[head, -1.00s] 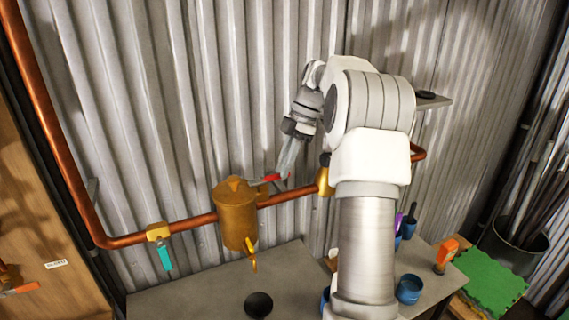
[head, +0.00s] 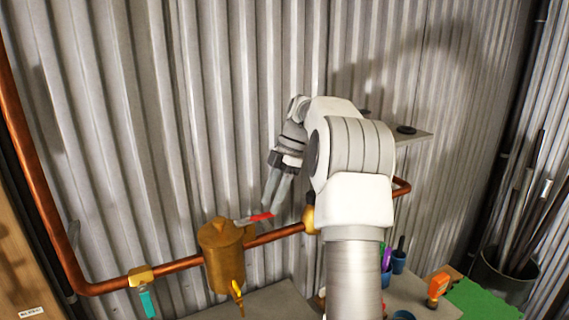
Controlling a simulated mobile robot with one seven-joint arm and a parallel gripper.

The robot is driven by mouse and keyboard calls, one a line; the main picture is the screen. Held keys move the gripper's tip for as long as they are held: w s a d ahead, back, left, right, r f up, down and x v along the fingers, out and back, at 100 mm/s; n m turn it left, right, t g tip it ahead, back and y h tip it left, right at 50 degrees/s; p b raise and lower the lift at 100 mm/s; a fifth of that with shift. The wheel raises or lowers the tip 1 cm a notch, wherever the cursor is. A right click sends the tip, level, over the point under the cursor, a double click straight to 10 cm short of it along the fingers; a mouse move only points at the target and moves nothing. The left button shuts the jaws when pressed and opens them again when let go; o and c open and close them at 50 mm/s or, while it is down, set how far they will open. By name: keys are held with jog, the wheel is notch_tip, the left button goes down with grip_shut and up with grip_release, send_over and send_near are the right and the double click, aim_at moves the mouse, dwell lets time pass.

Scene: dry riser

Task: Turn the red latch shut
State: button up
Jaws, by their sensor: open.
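The red latch (head: 261,217) is a lever with a red grip and a grey shank, beside the top of a brass-coloured cylinder (head: 222,262) on the copper pipe. It points to the right, along the pipe and slightly upward in the picture. My gripper (head: 271,207) hangs downward with its two fingers apart, its tips at or just above the red end. I cannot tell whether they touch it or stand in front of it. Nothing shows between the fingers.
The copper pipe (head: 190,262) runs along the corrugated wall, with a teal-handled valve (head: 147,301) at left and a yellow tap (head: 237,290) below the cylinder. A shelf (head: 413,136) is at right. A bench with blue cups (head: 398,261) lies below.

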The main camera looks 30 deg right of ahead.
jog(key=p+v, duration=0.5)
jog(key=v, duration=1.1)
jog(key=shift+a, duration=0.15)
